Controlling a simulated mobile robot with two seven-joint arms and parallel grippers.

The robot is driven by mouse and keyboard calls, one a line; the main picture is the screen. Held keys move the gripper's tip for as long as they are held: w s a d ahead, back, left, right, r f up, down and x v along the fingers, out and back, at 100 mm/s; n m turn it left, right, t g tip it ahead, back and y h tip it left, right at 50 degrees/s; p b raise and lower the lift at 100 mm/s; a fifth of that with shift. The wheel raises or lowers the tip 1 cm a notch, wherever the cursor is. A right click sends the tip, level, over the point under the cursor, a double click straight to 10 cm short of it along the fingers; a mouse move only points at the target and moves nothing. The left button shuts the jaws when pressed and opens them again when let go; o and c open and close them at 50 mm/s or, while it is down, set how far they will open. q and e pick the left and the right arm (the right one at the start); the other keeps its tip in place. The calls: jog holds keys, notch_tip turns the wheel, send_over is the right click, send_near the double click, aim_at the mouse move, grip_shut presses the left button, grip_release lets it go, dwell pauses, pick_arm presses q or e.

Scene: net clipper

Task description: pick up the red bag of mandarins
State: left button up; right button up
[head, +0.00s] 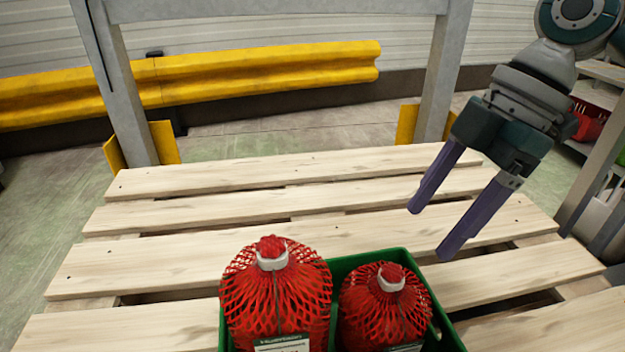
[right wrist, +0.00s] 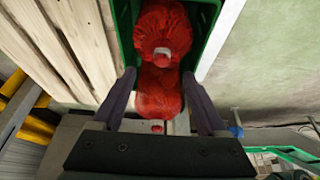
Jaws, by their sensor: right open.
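Two red net bags of mandarins stand upright side by side in a green crate (head: 344,266) at the front of the head view. The left bag (head: 276,297) looks larger; the right bag (head: 385,310) is beside it. Each has a white band at its neck and a label low down. My right gripper (head: 430,230) is open and empty, above the slats behind and right of the crate. In the right wrist view its fingers (right wrist: 160,78) appear on either side of the lower bag (right wrist: 158,100), without visible contact. The bags' undersides are hidden. My left gripper is out of view.
The crate rests on a pale wooden slatted pallet (head: 200,220), whose slats behind the crate are bare. Grey metal posts (head: 118,80) and a yellow barrier (head: 200,78) stand beyond it. A shelf with red goods (head: 590,122) is at the right.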

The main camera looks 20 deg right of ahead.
aim_at(399, 265)
jog(key=b+x, duration=0.1)
jog(key=x, duration=0.3)
jog(key=shift+a, duration=0.1)
jog(key=b+x, duration=0.1)
jog(key=x, duration=0.1)
jog(key=b+x, duration=0.2)
jog(key=x, duration=0.1)
jog(key=shift+s+a+r, duration=0.1)
jog(key=shift+a+r, duration=0.1)
jog(key=shift+a, duration=0.2)
jog(key=shift+r, duration=0.1)
jog(key=shift+c, duration=1.3)
jog(key=shift+d, duration=0.1)
jog(key=c, duration=0.9)
grip_shut()
